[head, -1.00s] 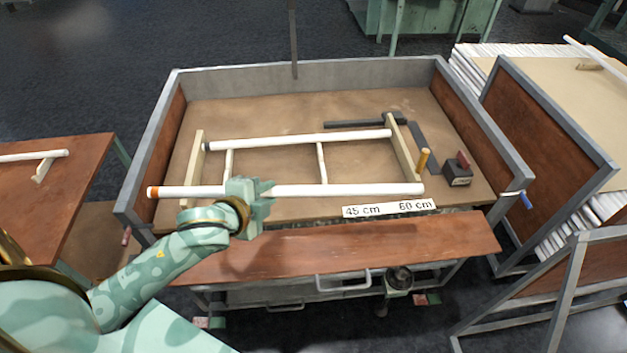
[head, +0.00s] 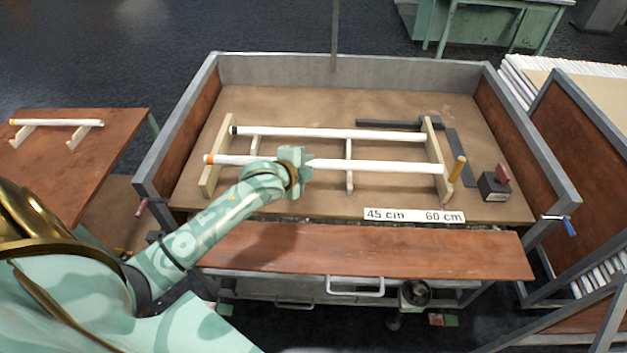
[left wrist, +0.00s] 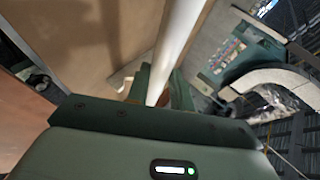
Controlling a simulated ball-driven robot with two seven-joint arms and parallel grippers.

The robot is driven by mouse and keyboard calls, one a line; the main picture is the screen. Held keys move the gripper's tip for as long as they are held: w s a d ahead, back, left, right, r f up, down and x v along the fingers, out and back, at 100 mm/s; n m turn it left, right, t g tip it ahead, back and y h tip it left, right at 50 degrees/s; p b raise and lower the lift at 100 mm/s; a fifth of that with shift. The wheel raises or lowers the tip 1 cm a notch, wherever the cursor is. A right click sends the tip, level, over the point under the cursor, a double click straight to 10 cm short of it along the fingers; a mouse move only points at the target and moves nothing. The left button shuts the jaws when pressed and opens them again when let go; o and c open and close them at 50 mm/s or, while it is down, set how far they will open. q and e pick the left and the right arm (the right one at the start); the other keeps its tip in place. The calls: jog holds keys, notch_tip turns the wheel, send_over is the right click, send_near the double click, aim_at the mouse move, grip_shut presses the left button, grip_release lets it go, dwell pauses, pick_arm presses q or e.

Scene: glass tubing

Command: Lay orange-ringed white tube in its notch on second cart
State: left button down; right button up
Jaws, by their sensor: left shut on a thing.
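The orange-ringed white tube (head: 375,167) lies across the tray of the middle cart (head: 290,95), its orange ring at the left end. My left gripper (head: 297,170) is shut on it left of its middle. The tube spans from the left wooden support (head: 217,180) to the right wooden support (head: 436,150), roughly parallel to a dark-ended white tube (head: 330,133) behind it. I cannot tell whether it touches the supports; the notches are too small to make out. The left wrist view also shows the held white tube (left wrist: 178,45) running between the fingers. My right gripper is out of view.
A label strip (head: 414,215) lies at the tray's front. Another white tube (head: 58,122) rests on holders on the left table. Grey-framed walls border the tray.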

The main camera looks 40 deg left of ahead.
pick_arm(q)
jog(key=f+b, duration=0.2)
jog(key=f, duration=0.1)
jog(key=f+b, duration=0.1)
jog(key=shift+w+d+f, duration=0.25)
jog(key=shift+w+d, duration=0.1)
jog(key=shift+d, duration=0.05)
jog(key=shift+r, duration=0.2)
jog(key=shift+f, duration=0.6)
jog(key=c, duration=1.2)
grip_release()
jog(key=shift+r, duration=0.1)
